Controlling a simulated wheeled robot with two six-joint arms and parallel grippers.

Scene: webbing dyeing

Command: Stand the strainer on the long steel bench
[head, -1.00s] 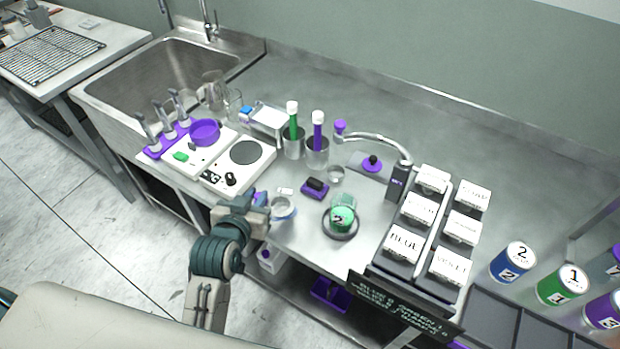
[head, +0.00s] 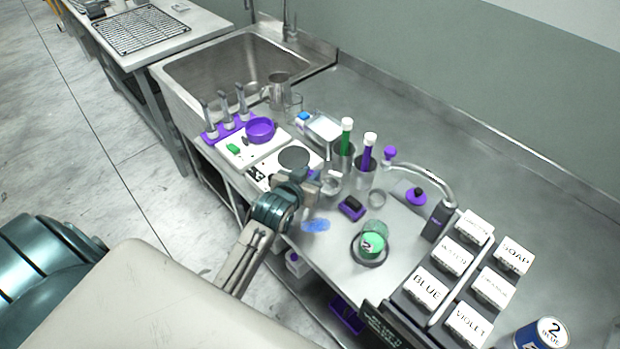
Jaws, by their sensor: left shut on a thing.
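My left gripper (head: 312,186) is shut on a small round, pale, clear-looking item, seemingly the strainer (head: 333,183), at the front of the long steel bench (head: 425,125). My fingers partly hide it, and its mesh is too small to make out. It appears raised a little above the bench, between the hotplate and the steel beakers. A blue patch (head: 315,225) lies on the bench just in front of it. My right gripper is out of view.
A purple block (head: 351,207), a clear ring-shaped dish (head: 377,198) and a green cup (head: 372,243) on a dark dish stand to the right. Steel beakers (head: 364,175) with capped tubes are close behind. The hotplate (head: 293,158) is to the left. The bench's back strip is clear.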

